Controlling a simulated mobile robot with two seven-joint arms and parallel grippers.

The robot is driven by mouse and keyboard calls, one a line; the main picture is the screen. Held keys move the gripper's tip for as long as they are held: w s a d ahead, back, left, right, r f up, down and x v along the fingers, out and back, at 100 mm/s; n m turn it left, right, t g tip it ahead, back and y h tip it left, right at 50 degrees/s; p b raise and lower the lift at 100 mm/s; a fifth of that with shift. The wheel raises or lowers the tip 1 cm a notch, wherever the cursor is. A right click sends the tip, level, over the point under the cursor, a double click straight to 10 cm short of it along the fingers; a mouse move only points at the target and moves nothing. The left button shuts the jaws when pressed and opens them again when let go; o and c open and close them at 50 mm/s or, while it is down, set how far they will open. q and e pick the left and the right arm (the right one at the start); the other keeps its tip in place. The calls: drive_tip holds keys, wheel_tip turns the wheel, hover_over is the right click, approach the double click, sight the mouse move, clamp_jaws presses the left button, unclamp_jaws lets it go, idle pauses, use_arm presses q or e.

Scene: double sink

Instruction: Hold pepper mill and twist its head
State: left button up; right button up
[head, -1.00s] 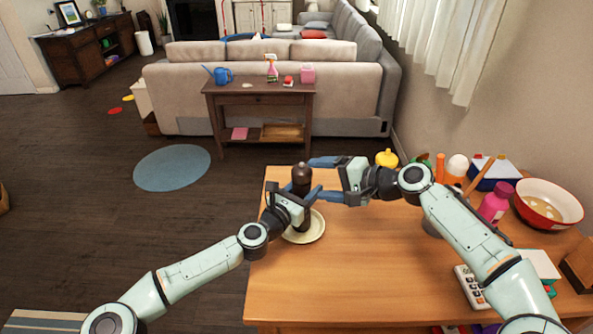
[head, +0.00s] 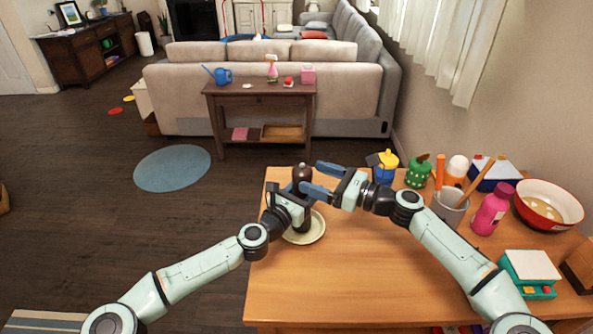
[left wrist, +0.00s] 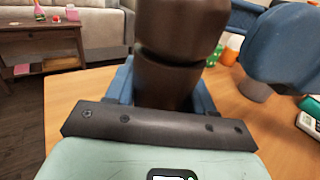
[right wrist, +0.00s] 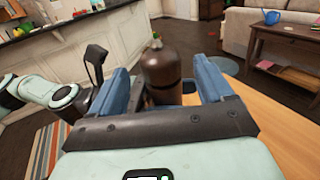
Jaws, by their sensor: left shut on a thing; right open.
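The dark brown pepper mill (head: 302,174) stands upright over a cream plate (head: 316,234) at the table's left side. My left gripper (head: 304,208) is shut on the mill's lower body; the left wrist view shows the brown body (left wrist: 165,80) between its blue fingers. My right gripper (head: 319,180) is open beside the mill's head. In the right wrist view the rounded head (right wrist: 161,66) shows between the blue fingers (right wrist: 168,85), with gaps on both sides. The mill's base is partly hidden by the left gripper.
On the table's right are a yellow-and-blue container (head: 383,168), a green cactus-shaped thing (head: 418,172), a grey cup (head: 449,208), a pink bottle (head: 491,208) and a red-rimmed bowl (head: 547,204). The table's front middle (head: 350,285) is clear.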

sight(297, 170)
drive_tip(key=x, duration=0.6)
drive_tip(key=shift+a, duration=0.1)
drive_tip(key=c, duration=1)
